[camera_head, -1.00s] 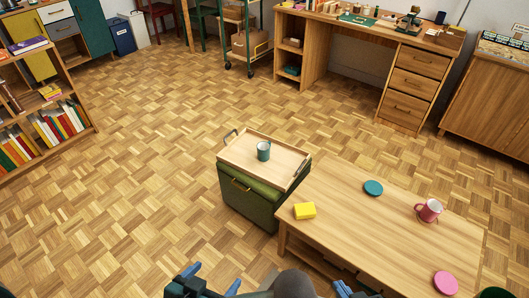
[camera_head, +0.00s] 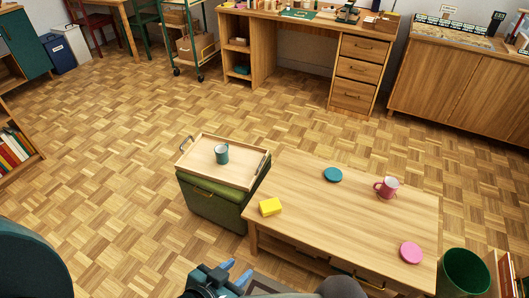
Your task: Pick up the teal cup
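The teal cup (camera_head: 222,154) stands upright on a wooden tray (camera_head: 198,166), which rests on a green storage ottoman (camera_head: 215,208). My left gripper (camera_head: 236,272) shows at the bottom of the head view, with its blue-tipped fingers spread apart and nothing between them. It is well short of the cup, on the near side of the ottoman. My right gripper is outside the picture.
A low wooden table (camera_head: 325,215) adjoins the ottoman on the right. A green bin (camera_head: 464,272) stands at lower right. Floor left of the ottoman is clear.

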